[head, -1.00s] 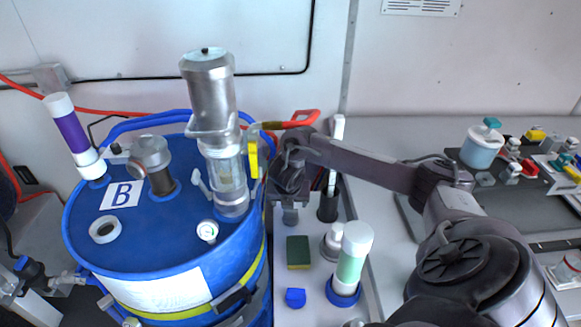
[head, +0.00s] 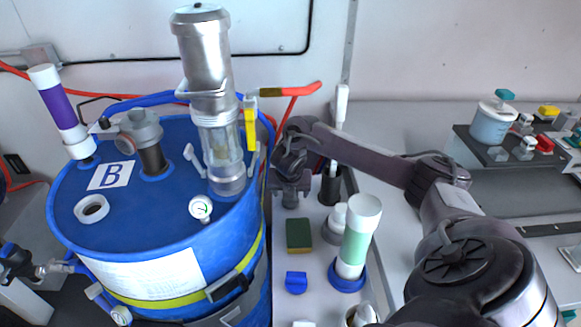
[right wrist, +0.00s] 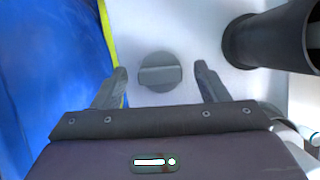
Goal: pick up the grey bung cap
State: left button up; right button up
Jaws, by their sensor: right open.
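The grey bung cap (right wrist: 160,72) is a round disc with a raised bar grip, lying on the pale surface in the right wrist view. It sits ahead of and between the two fingers of my right gripper (right wrist: 162,84), which is open and empty. In the head view my right gripper (head: 291,189) points down beside the blue drum, and the cap (head: 290,201) shows small and partly hidden at its fingertips. I cannot tell the exact height gap. My left gripper is not in view.
The blue drum (head: 150,230) stands close on the left of the gripper. A black cylinder (head: 329,188) stands close on its right. A green sponge (head: 299,234), a blue cap (head: 296,282) and a white-green tube (head: 359,238) are nearer on the same surface.

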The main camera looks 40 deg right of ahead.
jog(key=c, duration=1.1)
